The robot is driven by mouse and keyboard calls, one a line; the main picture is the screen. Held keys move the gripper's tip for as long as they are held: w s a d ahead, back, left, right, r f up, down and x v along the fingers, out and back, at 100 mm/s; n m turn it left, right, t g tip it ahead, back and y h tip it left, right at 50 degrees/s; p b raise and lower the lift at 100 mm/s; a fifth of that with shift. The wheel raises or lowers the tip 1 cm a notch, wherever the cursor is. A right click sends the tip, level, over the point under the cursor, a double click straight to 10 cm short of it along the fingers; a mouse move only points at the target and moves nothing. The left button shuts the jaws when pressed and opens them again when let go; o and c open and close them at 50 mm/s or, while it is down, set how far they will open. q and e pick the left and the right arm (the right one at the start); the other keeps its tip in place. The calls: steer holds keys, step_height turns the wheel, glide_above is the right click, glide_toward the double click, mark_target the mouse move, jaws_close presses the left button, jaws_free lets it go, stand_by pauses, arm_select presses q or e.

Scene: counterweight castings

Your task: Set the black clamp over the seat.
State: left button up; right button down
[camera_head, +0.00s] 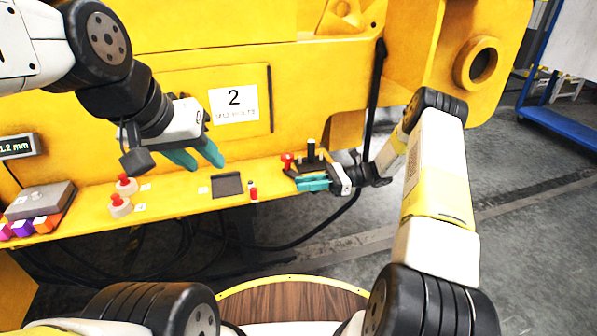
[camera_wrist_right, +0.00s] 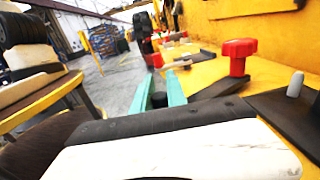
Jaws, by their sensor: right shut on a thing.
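My right gripper (camera_head: 313,183) is low over the right end of the yellow ledge, its teal fingers pointing left. In the right wrist view the fingers (camera_wrist_right: 161,92) close on a small dark piece (camera_wrist_right: 158,100), perhaps part of the black clamp; most of it is hidden. Just behind them is a black block (camera_head: 311,159) with an upright post, beside a red knob (camera_head: 287,159). The red knob (camera_wrist_right: 238,56) and a dark plate also show in the wrist view. I cannot tell which part is the seat. My left gripper (camera_head: 196,156) is open and empty above the ledge.
On the ledge are a dark flat plate (camera_head: 227,185), a small red-and-black pin (camera_head: 253,191), two red-topped pale knobs (camera_head: 123,194) and a grey box (camera_head: 40,200) at the left. A yellow wall with a "2" sign (camera_head: 234,103) rises behind. A black cable (camera_head: 375,90) hangs down near my right gripper.

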steer(key=c, duration=1.3)
jaws_free()
steer(key=d, duration=0.2)
steer(key=w+d, duration=0.1)
steer(key=d, duration=0.4)
steer(key=shift+w+d, duration=0.15)
steer(key=shift+d, duration=0.2)
